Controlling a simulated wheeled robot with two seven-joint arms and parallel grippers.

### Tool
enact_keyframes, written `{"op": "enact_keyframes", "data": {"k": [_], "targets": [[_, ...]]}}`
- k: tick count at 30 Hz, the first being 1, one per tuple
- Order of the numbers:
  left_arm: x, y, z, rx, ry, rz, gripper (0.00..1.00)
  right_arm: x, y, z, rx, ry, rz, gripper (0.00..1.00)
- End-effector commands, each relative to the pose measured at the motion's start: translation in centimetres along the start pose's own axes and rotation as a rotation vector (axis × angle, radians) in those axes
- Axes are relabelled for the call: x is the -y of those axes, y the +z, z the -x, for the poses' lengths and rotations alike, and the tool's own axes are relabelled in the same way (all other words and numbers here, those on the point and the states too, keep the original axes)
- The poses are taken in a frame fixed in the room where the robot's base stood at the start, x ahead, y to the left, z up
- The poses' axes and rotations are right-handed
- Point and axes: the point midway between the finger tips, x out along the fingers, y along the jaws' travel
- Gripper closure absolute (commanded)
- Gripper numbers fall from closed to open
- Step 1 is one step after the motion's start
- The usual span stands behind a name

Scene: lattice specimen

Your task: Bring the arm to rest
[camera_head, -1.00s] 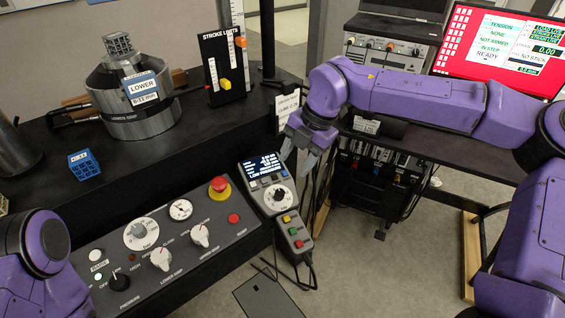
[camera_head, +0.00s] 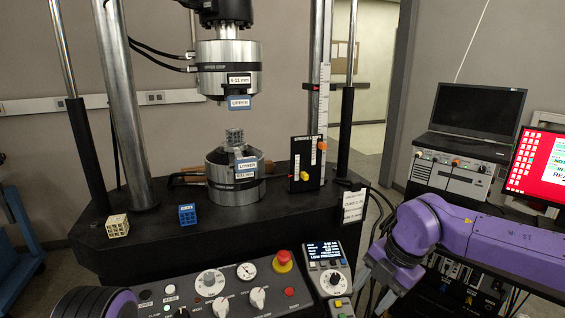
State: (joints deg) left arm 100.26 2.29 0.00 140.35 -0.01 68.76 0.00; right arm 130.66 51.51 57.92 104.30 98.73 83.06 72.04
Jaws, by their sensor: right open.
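My right arm (camera_head: 490,240) is purple and comes in from the right, bent at a rounded joint. My right gripper (camera_head: 376,288) hangs at the lower right, just right of the handheld control pendant (camera_head: 325,262). Its grey fingers point down and are open, with nothing seen between them; their tips are near the bottom edge. Of my left arm (camera_head: 95,303) only a purple link shows at the bottom left edge. My left gripper is out of the picture.
The test frame has an upper grip (camera_head: 229,62) and a lower grip (camera_head: 228,190) holding a grey lattice piece (camera_head: 234,137). A blue block (camera_head: 187,214) and a cream block (camera_head: 117,225) lie on the black table. A control panel (camera_head: 235,292) with a red button (camera_head: 283,257) stands in front.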

Motion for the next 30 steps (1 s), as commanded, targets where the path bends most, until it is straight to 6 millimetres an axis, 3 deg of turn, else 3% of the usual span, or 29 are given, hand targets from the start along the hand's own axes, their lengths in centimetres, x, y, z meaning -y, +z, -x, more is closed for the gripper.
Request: {"op": "enact_keyframes", "data": {"k": [5, 12, 17, 20, 23, 26, 29, 30], "targets": [[0.0, 0.0, 0.0, 0.000, 0.000, 0.000, 0.28, -0.2, 0.2, 0.0, 0.012, 0.008, 0.100, 0.47], [0.0, 0.0, 0.0, 0.000, 0.000, 0.000, 0.28, -0.2, 2.5, -1.1, 0.174, -0.013, 0.418, 0.47], [0.0, 0.0, 0.0, 0.000, 0.000, 0.000, 0.28, 1.2, 4.5, -4.2, 0.329, -0.144, 0.746, 0.47], [0.0, 0.0, 0.0, 0.000, 0.000, 0.000, 0.28, 2.9, 5.6, -7.6, 0.411, -0.293, 1.026, 0.47], [0.0, 0.0, 0.0, 0.000, 0.000, 0.000, 0.28, 5.5, 6.2, -11.8, 0.456, -0.490, 1.381, 0.47], [0.0, 0.0, 0.0, 0.000, 0.000, 0.000, 0.28, 9.6, 5.9, -17.1, 0.429, -0.726, 1.846, 0.47], [0.0, 0.0, 0.0, 0.000, 0.000, 0.000, 0.28, 16.0, 4.0, -22.6, 0.282, -0.939, 2.408, 0.47], [0.0, 0.0, 0.0, 0.000, 0.000, 0.000, 0.28, 19.0, 2.9, -24.4, 0.194, -0.992, 2.623, 0.47]]}}
